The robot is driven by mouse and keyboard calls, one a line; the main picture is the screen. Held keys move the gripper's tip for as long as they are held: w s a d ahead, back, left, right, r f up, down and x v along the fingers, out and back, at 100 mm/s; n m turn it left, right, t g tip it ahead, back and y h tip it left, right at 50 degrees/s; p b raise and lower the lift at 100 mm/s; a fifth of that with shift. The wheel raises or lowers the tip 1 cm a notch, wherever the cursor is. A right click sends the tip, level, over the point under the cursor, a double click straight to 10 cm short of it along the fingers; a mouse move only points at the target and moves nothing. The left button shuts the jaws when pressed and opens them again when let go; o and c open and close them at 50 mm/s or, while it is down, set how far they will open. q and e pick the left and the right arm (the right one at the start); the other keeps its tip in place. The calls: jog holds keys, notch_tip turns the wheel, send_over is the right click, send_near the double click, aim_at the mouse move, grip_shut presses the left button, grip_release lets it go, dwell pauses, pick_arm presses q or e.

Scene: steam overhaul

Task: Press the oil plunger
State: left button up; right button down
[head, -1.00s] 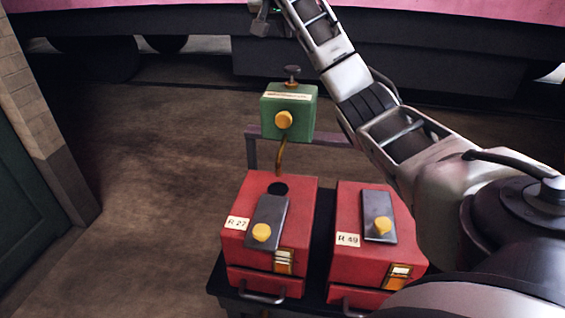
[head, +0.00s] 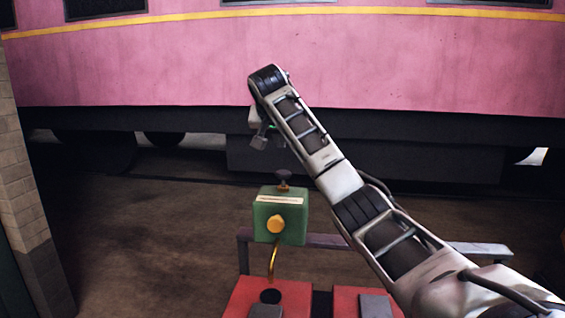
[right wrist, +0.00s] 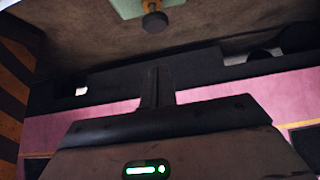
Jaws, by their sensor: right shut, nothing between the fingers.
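The oil plunger is the dark round knob (head: 284,175) on a short stem on top of a green box (head: 290,222) with a yellow knob on its front. A curved brass pipe (head: 273,262) runs down from the box. My right gripper (head: 259,141) is shut and empty, above and slightly left of the plunger in the head view, apart from it. In the right wrist view the shut fingers (right wrist: 158,88) show in the middle, and the plunger knob (right wrist: 155,21) shows at the top edge, clear of them. My left gripper is not in view.
Two red boxes (head: 290,290) (head: 347,297) stand below the green box, cut off by the lower edge. A grey rail (head: 325,240) runs behind them. A pink railway carriage (head: 420,70) spans the back. A brick pillar (head: 25,200) stands at left. The floor between is open.

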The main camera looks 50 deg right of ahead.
jog(key=p, duration=0.1)
send_over(283, 174)
notch_tip(283, 174, down, 4)
jog(key=shift+f, duration=0.1)
notch_tip(283, 174, down, 2)
jog(key=shift+a+f, duration=0.1)
jog(key=shift+f, duration=0.55)
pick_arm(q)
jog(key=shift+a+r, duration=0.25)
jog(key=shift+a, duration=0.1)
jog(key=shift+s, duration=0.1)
